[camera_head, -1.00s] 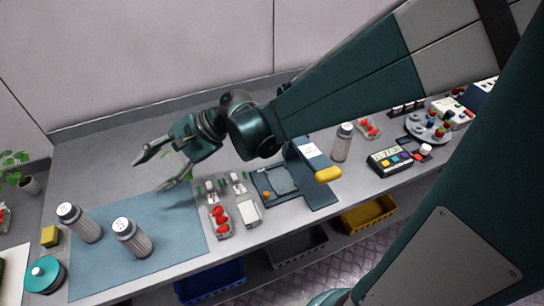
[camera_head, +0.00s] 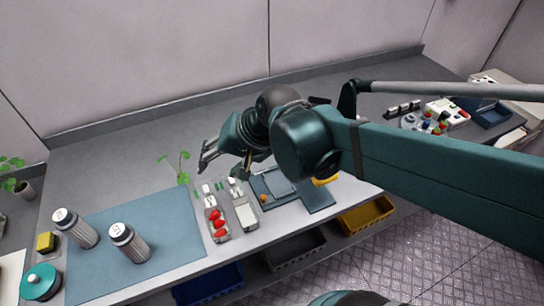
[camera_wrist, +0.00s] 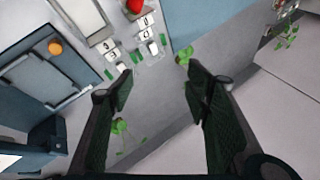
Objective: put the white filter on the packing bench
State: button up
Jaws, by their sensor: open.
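My gripper (camera_head: 224,162) is open and empty over the middle of the grey bench (camera_head: 100,165). In the wrist view its two fingers (camera_wrist: 158,84) are spread, with only bare bench and green leaves between and beyond them. I cannot tell for certain which thing is the white filter. Small white pieces (camera_head: 233,183) with numbered labels (camera_wrist: 146,22) stand below the gripper in the head view. A white rectangular piece (camera_head: 246,214) lies beside a clear punnet of red strawberries (camera_head: 218,223). Two grey, white-topped canisters (camera_head: 76,228) (camera_head: 129,242) stand on the blue mat (camera_head: 170,215).
A dark blue fixture (camera_head: 318,198) with an orange ball (camera_wrist: 55,47) is right of the strawberries. A green seedling (camera_head: 182,168) is left of my gripper. A teal pot (camera_head: 40,282) and yellow block (camera_head: 45,242) are far left. The back left bench is clear.

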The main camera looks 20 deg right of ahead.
jog(key=s+d+r+n+t+h, duration=0.1)
jog(key=s+d+n+h, duration=0.1)
jog(key=d, duration=0.4)
jog(key=s+d+r+n+t+h, duration=0.1)
jog(key=s+d+n+h, duration=0.1)
jog(key=d, duration=0.5)
jog(key=s+n, duration=0.1)
jog(key=s, duration=0.1)
jog(key=shift+s, duration=0.3)
